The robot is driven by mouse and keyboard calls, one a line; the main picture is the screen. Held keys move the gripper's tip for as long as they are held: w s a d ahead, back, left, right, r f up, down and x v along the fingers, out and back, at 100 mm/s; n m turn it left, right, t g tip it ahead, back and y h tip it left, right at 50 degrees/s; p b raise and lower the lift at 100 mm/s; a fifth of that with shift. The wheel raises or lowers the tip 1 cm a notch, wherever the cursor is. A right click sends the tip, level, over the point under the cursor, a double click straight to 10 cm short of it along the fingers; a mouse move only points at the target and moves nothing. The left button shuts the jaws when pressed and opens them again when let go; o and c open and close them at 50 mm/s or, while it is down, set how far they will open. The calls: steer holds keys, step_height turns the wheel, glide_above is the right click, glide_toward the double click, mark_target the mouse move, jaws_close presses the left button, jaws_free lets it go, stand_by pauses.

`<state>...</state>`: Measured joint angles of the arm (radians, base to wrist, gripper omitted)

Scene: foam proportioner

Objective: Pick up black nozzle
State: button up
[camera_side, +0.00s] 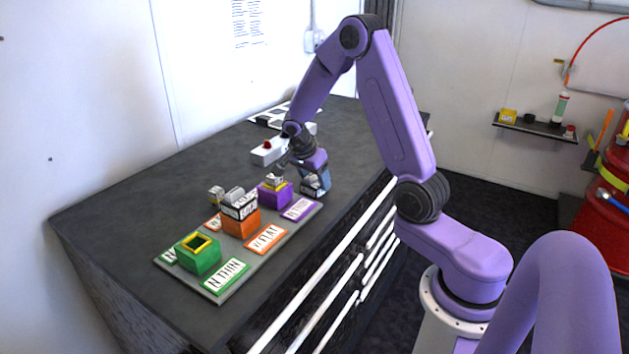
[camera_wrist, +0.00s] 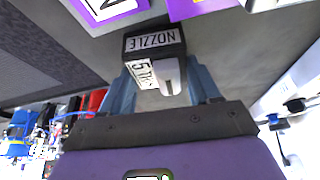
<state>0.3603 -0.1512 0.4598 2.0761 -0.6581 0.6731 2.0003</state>
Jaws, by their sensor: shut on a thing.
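The black nozzle (camera_wrist: 154,42) has white labels, one reading "NOZZLE", and a pale grey part facing the wrist camera. It sits between the two blue fingers of my gripper (camera_wrist: 163,78) in the wrist view. My gripper is shut on it. In the side view, my gripper (camera_side: 315,182) is low over the dark bench, just right of the purple block. The nozzle is mostly hidden by the fingers there, and I cannot tell whether it touches the bench.
A grey tray (camera_side: 222,292) holds a green block (camera_side: 198,258), an orange block (camera_side: 240,224) with a labelled nozzle on it, and a purple block (camera_side: 274,197). A white box with a red button (camera_side: 268,146) stands behind. The bench's left side is clear.

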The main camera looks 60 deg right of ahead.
mark_target(314, 176)
steer(key=shift+r, duration=0.4)
step_height(314, 176, up, 2)
steer(key=shift+r, duration=0.1)
steer(key=s+a+r, duration=0.3)
steer(key=s+r, duration=0.2)
steer(key=s, duration=0.1)
steer(key=s+a+r, duration=0.3)
steer(key=s+r, duration=0.2)
steer(key=s, duration=0.1)
steer(key=w+a+r+n, duration=0.1)
steer(key=w+a, duration=0.1)
steer(key=w, duration=0.7)
steer(key=w+a, duration=0.2)
steer(key=w, duration=0.7)
steer(key=shift+s+f, duration=0.15)
steer(key=shift+f, duration=3.4)
steer(key=shift+f, duration=0.5)
